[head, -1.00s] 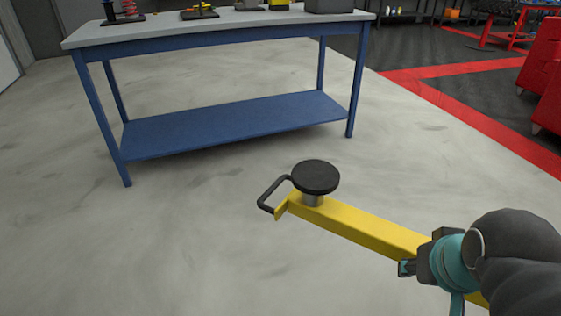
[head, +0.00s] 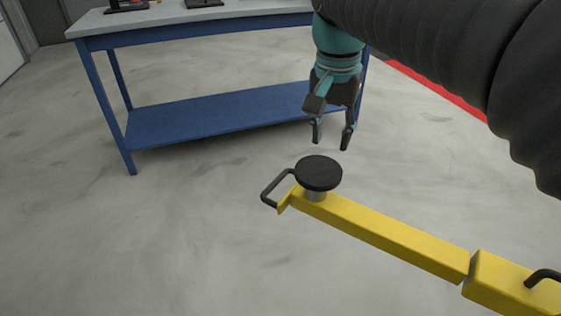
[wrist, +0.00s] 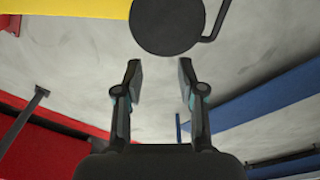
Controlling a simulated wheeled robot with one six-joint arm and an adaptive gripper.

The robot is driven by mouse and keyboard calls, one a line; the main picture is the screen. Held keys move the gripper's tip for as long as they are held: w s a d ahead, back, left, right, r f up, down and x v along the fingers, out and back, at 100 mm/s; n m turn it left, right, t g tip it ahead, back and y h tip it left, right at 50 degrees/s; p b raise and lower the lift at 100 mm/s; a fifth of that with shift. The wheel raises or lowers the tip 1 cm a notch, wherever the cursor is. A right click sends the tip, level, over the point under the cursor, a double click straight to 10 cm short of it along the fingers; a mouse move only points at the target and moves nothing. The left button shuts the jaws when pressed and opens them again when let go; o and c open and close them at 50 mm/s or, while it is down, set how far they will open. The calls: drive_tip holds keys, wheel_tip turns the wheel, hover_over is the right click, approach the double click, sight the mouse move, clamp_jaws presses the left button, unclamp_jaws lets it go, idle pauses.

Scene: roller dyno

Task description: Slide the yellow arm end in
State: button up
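The yellow arm (head: 395,236) is a long bar running from lower right to the middle of the head view. Its end carries a round black pad (head: 318,172) on a short metal post, and a black loop handle (head: 271,190). At lower right the bar enters a thicker yellow section (head: 508,287) with its own black handle (head: 544,276). My gripper (head: 331,144) is open and empty, pointing down, apparently above or behind the pad. In the wrist view the pad (wrist: 167,22) lies beyond my open fingers (wrist: 160,66), with the handle (wrist: 219,24) to its right.
A blue workbench (head: 215,118) with a grey top and low shelf stands behind the arm end. Bare concrete floor (head: 190,235) surrounds the arm on the left. A red floor line (head: 435,90) shows at the right, partly hidden by my arm.

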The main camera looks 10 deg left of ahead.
drive_tip(key=m+g+h, duration=0.1)
drive_tip(key=m+g, duration=0.1)
hover_over(275, 180)
drive_tip(key=w+a, duration=0.1)
drive_tip(key=a, duration=0.1)
drive_tip(key=f, duration=0.4)
drive_tip(key=d+f+b, duration=0.1)
drive_tip(key=f, duration=0.3)
drive_tip(key=s+f+b, duration=0.1)
drive_tip(key=f, duration=0.4)
drive_tip(key=shift+d+f, duration=0.1)
drive_tip(key=shift+d, duration=0.3)
clamp_jaws()
